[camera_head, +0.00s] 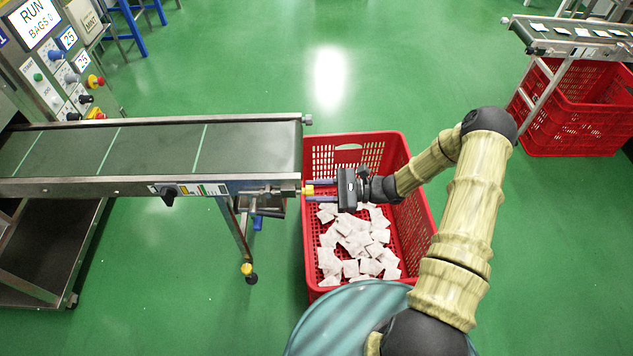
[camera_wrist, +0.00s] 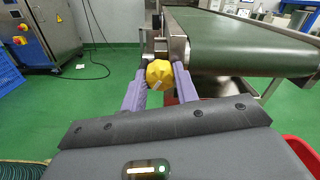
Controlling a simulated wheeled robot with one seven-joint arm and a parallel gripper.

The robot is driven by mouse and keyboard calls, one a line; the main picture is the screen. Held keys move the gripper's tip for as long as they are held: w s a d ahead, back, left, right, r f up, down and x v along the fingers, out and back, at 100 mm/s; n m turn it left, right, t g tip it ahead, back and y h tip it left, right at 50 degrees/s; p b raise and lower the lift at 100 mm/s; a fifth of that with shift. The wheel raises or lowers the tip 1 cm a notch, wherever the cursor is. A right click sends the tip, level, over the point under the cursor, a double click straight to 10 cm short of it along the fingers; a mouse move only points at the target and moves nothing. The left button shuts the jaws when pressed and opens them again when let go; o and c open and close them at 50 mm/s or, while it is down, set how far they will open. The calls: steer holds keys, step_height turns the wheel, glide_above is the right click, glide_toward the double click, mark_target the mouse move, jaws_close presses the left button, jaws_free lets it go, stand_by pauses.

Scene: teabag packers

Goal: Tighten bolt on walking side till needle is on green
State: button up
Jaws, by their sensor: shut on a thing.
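The bolt has a yellow knob head (camera_head: 308,190) at the end of the conveyor's near side rail. In the wrist view the yellow knob (camera_wrist: 159,74) sits between the two purple fingers. My gripper (camera_head: 313,189) is shut on this knob, with one finger on either side of it. It reaches in from the right, above the red crate. A coloured strip (camera_head: 204,190) is on the near rail, left of the bolt. Its needle is too small to read.
The green conveyor belt (camera_head: 150,147) extends left from the bolt. A red crate (camera_head: 424,213) with several teabags stands below my gripper. A control panel (camera_head: 58,62) is at upper left. Another conveyor with red crates (camera_head: 575,128) is at upper right. Green floor lies clear behind.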

steer(key=m+p, duration=0.6)
steer(key=m, duration=0.5)
steer(key=shift+d+f+m, duration=0.1)
steer(key=shift+m, duration=0.2)
stand_by(0.3)
steer(key=o, duration=1)
steer(key=d, duration=1.7)
steer(key=shift+s+d, duration=0.2)
steer(key=shift+s, duration=0.05)
